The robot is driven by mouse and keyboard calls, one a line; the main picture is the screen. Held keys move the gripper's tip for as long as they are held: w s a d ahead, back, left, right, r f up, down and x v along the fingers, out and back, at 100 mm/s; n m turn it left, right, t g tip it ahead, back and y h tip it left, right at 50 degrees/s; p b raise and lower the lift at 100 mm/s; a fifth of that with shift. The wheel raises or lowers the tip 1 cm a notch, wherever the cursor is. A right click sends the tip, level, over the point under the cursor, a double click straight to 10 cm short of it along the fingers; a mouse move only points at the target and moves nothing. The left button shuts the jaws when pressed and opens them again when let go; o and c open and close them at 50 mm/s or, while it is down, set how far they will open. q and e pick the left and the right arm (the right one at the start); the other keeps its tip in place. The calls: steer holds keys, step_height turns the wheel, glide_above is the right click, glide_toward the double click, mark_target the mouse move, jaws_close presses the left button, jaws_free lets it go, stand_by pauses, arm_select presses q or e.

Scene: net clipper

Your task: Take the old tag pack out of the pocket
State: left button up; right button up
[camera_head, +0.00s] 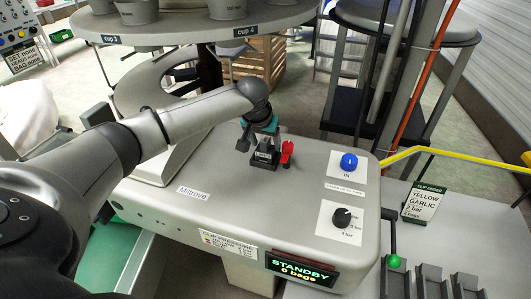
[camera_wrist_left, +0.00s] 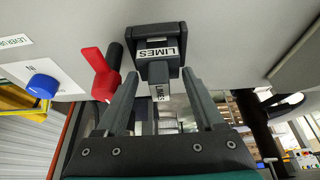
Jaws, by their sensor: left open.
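The dark pocket (camera_wrist_left: 146,36) with a white LIMES label is fixed on the grey machine and also shows in the head view (camera_head: 264,160). A dark grey tag pack (camera_wrist_left: 160,75) with a smaller LIMES label sticks out of it in the left wrist view. My left gripper (camera_wrist_left: 160,80) is open, with one finger on each side of the pack and visible gaps between. In the head view my left gripper (camera_head: 259,139) is just above the pocket and partly hides it. My right gripper is not in view.
A red lever (camera_head: 287,152) stands close beside the pocket. A blue button (camera_head: 349,162) and a black knob (camera_head: 342,217) are farther right on the machine top. The round cup table (camera_head: 180,32) overhangs behind. A green-tipped handle (camera_head: 393,261) stands at the right edge.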

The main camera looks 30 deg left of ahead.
arm_select(q)
steer(key=c, duration=1.1)
steer(key=shift+r, duration=0.1)
